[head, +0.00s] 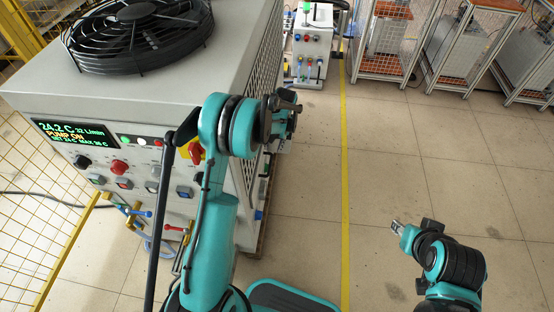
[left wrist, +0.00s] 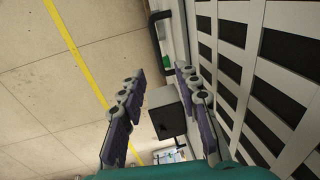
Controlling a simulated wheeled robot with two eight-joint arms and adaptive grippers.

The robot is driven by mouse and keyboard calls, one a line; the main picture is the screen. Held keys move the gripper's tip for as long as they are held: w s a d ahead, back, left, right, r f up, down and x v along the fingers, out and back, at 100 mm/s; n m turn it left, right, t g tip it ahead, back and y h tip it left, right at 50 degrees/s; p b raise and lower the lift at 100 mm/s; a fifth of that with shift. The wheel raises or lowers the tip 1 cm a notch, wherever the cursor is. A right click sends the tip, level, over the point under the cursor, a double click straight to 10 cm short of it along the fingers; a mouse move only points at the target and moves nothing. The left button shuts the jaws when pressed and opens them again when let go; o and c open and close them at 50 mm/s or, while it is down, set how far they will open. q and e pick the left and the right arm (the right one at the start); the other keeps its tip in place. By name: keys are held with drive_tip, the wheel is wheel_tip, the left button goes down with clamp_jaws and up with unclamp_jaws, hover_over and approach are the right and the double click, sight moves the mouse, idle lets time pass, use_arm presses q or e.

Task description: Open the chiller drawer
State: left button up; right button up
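The chiller (head: 190,75) is a large grey cabinet at the left of the head view, with a fan on top and a lit control panel in front. My left gripper (head: 290,108) is beside its right side, near the grille. In the left wrist view, the two fingers of the left gripper (left wrist: 160,72) are apart, with nothing clasped. A small grey box with a dark face (left wrist: 166,115) shows behind and between them; I cannot tell whether it belongs to the drawer. A black bar handle (left wrist: 157,38) shows past the fingertips. My right gripper (head: 399,228) is over the floor, its fingers too small to judge.
The slatted grille (left wrist: 260,70) runs close along the right of the left wrist view. A yellow floor line (head: 345,170) passes right of the chiller. Another grey machine (head: 309,45) and caged units (head: 470,45) stand at the back.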

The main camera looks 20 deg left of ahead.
use_arm(q)
approach(270, 164)
drive_tip(key=shift+g, duration=0.4)
drive_tip(key=f+b, duration=0.1)
drive_tip(key=f, duration=0.1)
drive_tip(key=a+f+b, duration=0.1)
drive_tip(key=f, duration=0.2)
drive_tip(key=f+b, duration=0.1)
drive_tip(key=f, duration=0.2)
drive_tip(key=shift+w+a, duration=0.15)
drive_tip(key=shift+w, duration=0.15)
drive_tip(key=shift+r, duration=0.1)
clamp_jaws()
